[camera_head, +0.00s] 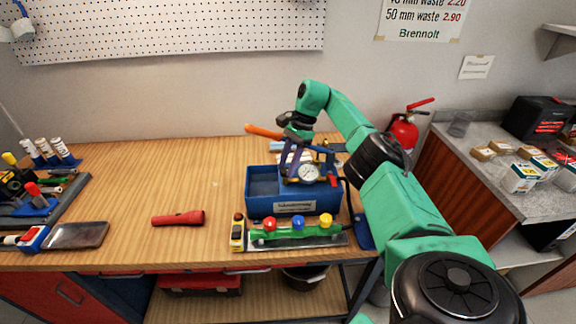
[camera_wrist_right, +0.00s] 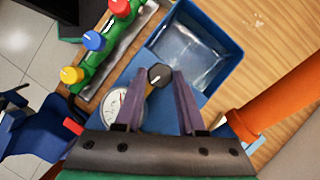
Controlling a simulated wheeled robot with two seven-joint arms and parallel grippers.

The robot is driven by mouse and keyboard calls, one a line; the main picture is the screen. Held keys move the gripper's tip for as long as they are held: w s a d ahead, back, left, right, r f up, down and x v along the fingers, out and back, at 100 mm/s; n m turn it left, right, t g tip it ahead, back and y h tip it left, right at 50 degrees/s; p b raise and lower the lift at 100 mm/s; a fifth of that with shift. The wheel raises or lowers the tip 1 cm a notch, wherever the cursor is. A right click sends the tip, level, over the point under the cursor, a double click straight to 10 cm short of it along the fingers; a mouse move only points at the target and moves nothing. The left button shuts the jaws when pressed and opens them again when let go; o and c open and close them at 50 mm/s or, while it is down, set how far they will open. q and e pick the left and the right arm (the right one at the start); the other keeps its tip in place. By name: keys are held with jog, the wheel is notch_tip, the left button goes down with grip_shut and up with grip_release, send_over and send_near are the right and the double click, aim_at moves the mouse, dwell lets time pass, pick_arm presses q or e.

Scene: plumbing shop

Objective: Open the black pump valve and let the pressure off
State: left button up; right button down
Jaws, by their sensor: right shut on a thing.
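The blue test pump (camera_head: 262,204) stands on the workbench, an open blue tank with a round white gauge (camera_head: 308,173) at its front. The gauge also shows in the wrist view (camera_wrist_right: 115,104); its reading is too small to tell. The pump's orange handle (camera_head: 263,131) sticks out to the back left. My right gripper (camera_head: 289,172) reaches down over the pump. In the wrist view its two purple fingers are shut on the black valve knob (camera_wrist_right: 160,75), beside the gauge. The knob is hidden in the head view. My left gripper is not in view.
A green pipe manifold with red, blue and yellow knobs (camera_head: 298,231) lies in front of the pump. A red torch (camera_head: 178,218) lies to the left, with bare bench (camera_head: 150,180) around it.

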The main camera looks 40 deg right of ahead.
dwell(0.5)
jog(key=c, duration=0.5)
grip_release()
